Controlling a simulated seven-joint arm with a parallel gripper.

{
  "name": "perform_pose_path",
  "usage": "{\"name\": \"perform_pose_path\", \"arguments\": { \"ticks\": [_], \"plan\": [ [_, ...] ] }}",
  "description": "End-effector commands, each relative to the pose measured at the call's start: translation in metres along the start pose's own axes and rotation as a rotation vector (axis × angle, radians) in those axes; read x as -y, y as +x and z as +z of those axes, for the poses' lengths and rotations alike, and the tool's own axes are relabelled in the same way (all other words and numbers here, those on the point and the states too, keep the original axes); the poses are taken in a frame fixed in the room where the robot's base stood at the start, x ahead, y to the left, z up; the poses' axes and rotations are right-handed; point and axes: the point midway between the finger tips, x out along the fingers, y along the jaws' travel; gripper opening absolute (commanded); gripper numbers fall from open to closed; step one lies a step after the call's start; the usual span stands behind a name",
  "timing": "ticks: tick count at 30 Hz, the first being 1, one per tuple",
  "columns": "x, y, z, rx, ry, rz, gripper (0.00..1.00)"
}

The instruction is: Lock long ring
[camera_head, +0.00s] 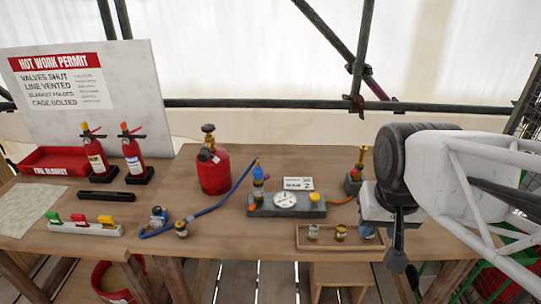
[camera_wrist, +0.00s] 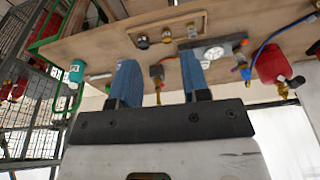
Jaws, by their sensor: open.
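A small silver ring-like fitting (camera_head: 313,232) and a small brass one (camera_head: 340,233) stand in a shallow wooden tray (camera_head: 300,245) at the table's front. Two small fittings also show in the tray in the wrist view (camera_wrist: 142,41). I cannot tell which, if any, is the long ring. Another brass fitting (camera_head: 181,229) stands left of the tray, beside a blue-hose coupling (camera_head: 158,216). My gripper (camera_head: 368,232) is at the tray's right end, partly hidden by my arm. In the wrist view its blue fingers (camera_wrist: 159,75) are apart with nothing held between them.
A gauge block (camera_head: 285,205) with a dial stands behind the tray, and a red gas cylinder (camera_head: 213,170) to its left. A brass torch-like fitting (camera_head: 357,170) stands behind my gripper. Two extinguishers (camera_head: 132,155) and colored clips (camera_head: 80,225) are at left.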

Motion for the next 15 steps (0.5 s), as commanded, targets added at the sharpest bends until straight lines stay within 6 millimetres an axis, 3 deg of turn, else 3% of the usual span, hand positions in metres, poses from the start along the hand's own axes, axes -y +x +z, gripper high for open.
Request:
{"name": "perform_pose_path", "arguments": {
  "ticks": [15],
  "plan": [
    [0.038,0.012,-0.101,0.057,0.154,-0.005,0.43]
  ]
}}
